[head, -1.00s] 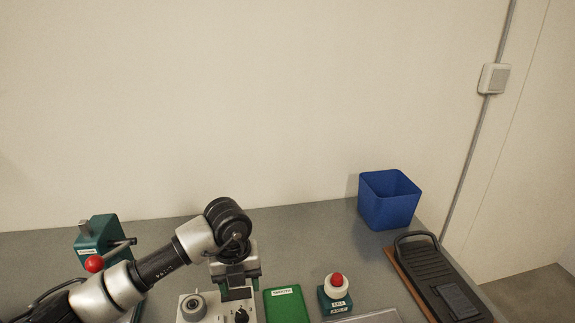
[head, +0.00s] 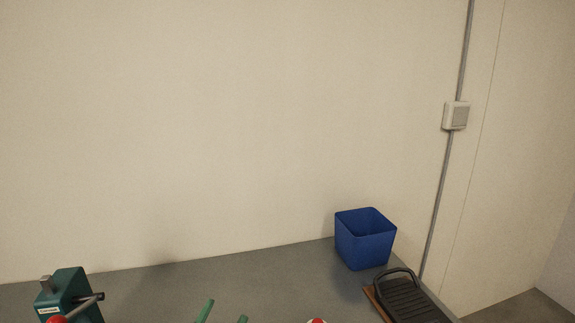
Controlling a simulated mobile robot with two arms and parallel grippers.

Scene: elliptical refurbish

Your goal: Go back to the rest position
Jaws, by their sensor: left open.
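Two green fingertips of my left gripper (head: 226,311) poke up at the bottom edge of the head view. They are apart, with nothing seen between them, and the rest of the gripper is cut off below the frame. The fingertips show against the grey bench top (head: 150,292). My right gripper is not in view.
A green lever device (head: 70,290) with a red knob (head: 57,320) stands at the left. A red button top (head: 317,320) just shows at the bottom. A blue bin (head: 364,245) and a black ridged device (head: 410,302) stand at the right. A pale wall (head: 200,120) rises behind the bench.

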